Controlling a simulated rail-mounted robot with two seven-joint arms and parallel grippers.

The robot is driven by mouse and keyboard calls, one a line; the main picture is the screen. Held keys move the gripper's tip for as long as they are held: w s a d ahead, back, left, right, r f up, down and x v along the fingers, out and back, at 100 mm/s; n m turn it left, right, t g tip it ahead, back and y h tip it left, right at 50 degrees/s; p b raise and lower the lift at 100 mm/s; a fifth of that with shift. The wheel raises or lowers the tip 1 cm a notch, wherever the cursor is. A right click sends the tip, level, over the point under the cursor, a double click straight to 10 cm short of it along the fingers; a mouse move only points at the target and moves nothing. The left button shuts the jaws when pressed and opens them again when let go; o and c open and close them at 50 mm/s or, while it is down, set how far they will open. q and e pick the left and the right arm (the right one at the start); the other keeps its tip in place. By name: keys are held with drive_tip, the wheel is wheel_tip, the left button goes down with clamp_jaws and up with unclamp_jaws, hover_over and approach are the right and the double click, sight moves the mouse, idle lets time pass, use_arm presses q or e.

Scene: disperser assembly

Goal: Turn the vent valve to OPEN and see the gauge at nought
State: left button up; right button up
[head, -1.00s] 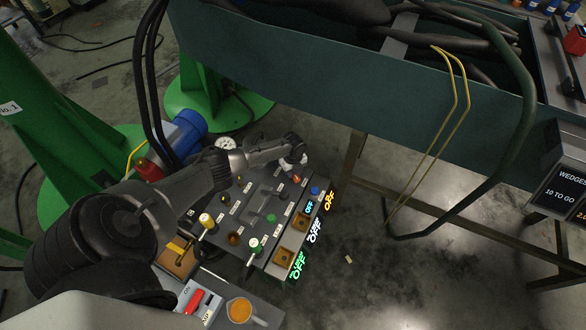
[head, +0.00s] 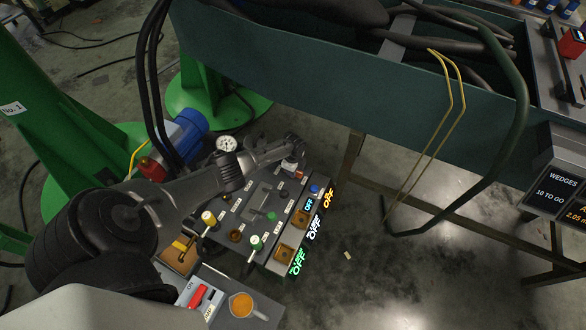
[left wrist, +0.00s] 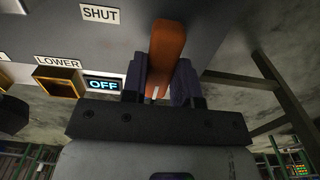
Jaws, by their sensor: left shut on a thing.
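The vent valve's orange lever (left wrist: 166,50) stands between my left gripper's fingers in the left wrist view, with its upper end near the SHUT label (left wrist: 101,14). My left gripper (left wrist: 162,82) is shut on this lever. In the head view my left gripper (head: 294,166) is at the far right edge of the control panel (head: 238,206) and mostly hides the lever. The round white gauge (head: 226,144) stands at the panel's back left; its needle is too small to read. An OPEN label is not readable. My right gripper is not in view.
A lit blue OFF display (left wrist: 103,85) and a LOWER socket (left wrist: 57,82) are beside the lever. The panel carries a yellow-topped knob (head: 208,217) and a green-topped knob (head: 256,241). An orange-filled cup (head: 241,305) stands in front. A green trough (head: 290,80) is behind.

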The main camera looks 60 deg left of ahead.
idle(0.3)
use_arm(q)
drive_tip(key=o, duration=0.9)
drive_tip(key=shift+r, duration=0.15)
wheel_tip(320, 180, up, 14)
drive_tip(key=p, duration=0.9)
drive_tip(key=shift+f, duration=0.25)
